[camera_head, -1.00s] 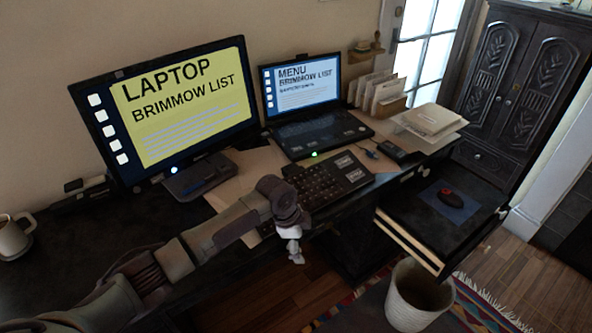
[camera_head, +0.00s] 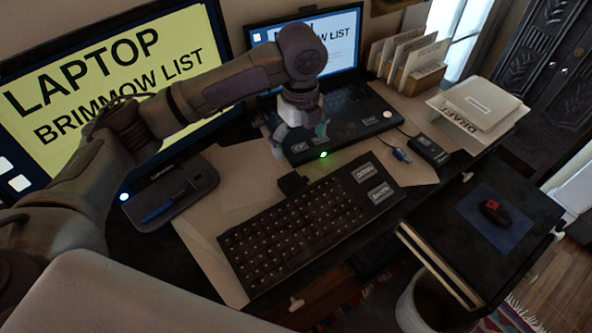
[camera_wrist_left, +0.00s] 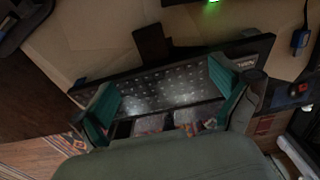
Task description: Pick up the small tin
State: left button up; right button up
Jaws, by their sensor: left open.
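I cannot make out a small tin for sure in either view. My left gripper (camera_head: 298,140) hangs over the front of the open laptop (camera_head: 345,108), behind the keyboard (camera_head: 310,222). In the left wrist view its teal fingers (camera_wrist_left: 165,103) are spread apart with nothing between them, and the keyboard (camera_wrist_left: 165,85) shows beyond them. A small black block (camera_head: 293,183) stands at the keyboard's back edge; I cannot tell what it is. My right gripper is not in view.
A large monitor (camera_head: 120,75) stands at the left, with a dark tray holding a blue pen (camera_head: 160,211) before it. A black device (camera_head: 428,150), a letter rack (camera_head: 415,77) and papers (camera_head: 485,100) are at right. A mouse (camera_head: 495,211) lies on a lower surface.

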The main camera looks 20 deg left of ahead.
pick_arm(q)
send_over(298, 185)
jog(key=f, duration=0.6)
jog(key=shift+w, duration=0.2)
jog(key=shift+f, duration=1.5)
jog(key=f, duration=0.3)
jog(key=shift+s+f, duration=0.25)
jog(key=shift+f, duration=0.45)
jog(key=shift+c, duration=0.2)
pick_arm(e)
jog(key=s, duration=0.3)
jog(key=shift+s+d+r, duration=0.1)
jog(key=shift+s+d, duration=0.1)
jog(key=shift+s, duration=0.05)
pick_arm(q)
jog(key=c, duration=1.3)
jog(key=shift+o, duration=0.2)
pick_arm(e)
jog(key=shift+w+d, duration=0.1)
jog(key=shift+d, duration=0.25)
pick_arm(q)
jog(key=shift+w+r, duration=0.1)
